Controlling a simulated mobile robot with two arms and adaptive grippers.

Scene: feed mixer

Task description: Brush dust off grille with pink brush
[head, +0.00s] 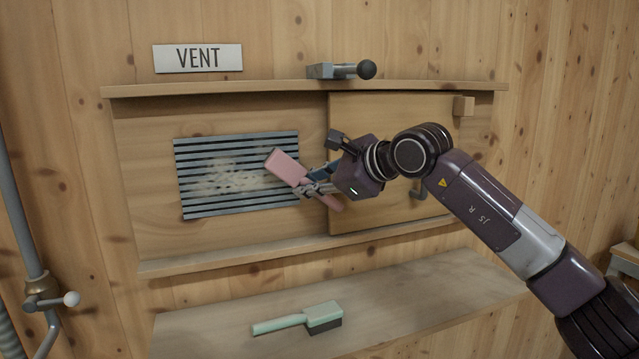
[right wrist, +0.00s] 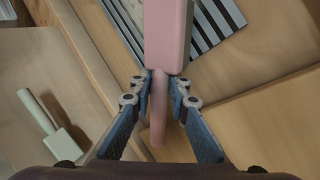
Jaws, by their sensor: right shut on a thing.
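The grille (head: 238,172) is a dark slatted vent in the wooden wall panel, with pale dust spread over its middle; part of its slats shows in the right wrist view (right wrist: 206,22). The pink brush (head: 287,167) is in my right gripper (head: 318,184), which is shut on its handle. The brush head overlaps the right side of the grille in the head view; I cannot tell if it touches. In the right wrist view the brush (right wrist: 167,38) points up between the fingers (right wrist: 160,84). Its bristles are hidden. My left gripper is not in view.
A green brush (head: 325,316) lies on the lower shelf (head: 405,309). A sliding wooden panel (head: 372,120) stands right of the grille, behind my right arm. A latch with a black knob (head: 341,70) sits on the top ledge, near the VENT sign (head: 198,58). A pipe with a valve (head: 40,290) is at left.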

